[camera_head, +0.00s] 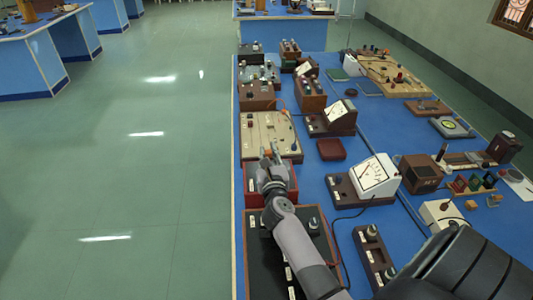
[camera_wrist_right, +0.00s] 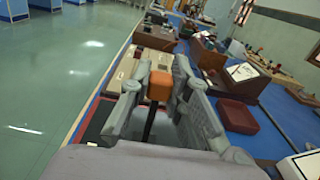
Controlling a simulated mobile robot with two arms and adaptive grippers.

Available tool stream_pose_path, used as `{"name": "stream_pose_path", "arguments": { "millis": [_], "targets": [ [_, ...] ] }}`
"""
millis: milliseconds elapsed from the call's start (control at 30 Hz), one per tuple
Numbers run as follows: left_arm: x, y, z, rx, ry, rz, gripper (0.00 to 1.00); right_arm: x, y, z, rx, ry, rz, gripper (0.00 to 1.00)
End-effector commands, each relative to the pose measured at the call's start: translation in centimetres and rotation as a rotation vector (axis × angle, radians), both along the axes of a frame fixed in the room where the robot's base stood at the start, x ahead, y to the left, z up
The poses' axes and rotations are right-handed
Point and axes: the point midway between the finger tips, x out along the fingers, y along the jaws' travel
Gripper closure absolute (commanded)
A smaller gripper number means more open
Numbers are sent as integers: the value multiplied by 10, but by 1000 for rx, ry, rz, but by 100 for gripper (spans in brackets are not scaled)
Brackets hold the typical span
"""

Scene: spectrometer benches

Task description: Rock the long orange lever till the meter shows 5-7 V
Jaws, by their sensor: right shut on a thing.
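The orange lever's knob (camera_wrist_right: 159,86) stands on a dark rod between the fingers of my right gripper (camera_wrist_right: 157,90) in the right wrist view. In the head view my right gripper (camera_head: 270,155) reaches over a red-brown box (camera_head: 250,183), shut on the lever, and the fingers hide most of it. A white-faced meter (camera_head: 375,174) stands on a brown base to the right of the gripper. A smaller meter (camera_head: 337,112) stands farther back. Their readings are too small to tell. My left gripper is not in view.
A cream board (camera_head: 262,128) lies just beyond the gripper. A dark box with knobs (camera_head: 315,226) sits nearer, under my arm. A small red-brown box (camera_head: 331,149) lies between the meters. Bare blue bench shows around it, and open floor lies left of the bench.

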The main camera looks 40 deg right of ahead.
Motion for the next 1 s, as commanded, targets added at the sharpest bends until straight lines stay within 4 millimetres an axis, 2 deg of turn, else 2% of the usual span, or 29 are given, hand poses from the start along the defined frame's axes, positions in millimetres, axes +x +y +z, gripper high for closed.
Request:
{"name": "stream_pose_path", "arguments": {
  "millis": [267,300,600,867,1000],
  "targets": [
    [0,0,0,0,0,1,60,0,1,-1,2,1,1,100],
    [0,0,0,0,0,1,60,0,1,-1,2,1,1,82],
    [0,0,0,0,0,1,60,0,0,-1,1,1,0,62],
    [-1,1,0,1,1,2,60,0,0,0,1,1,0,62],
    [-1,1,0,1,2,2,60,-7,5,-1,1,0,1,62]
  ]
}}
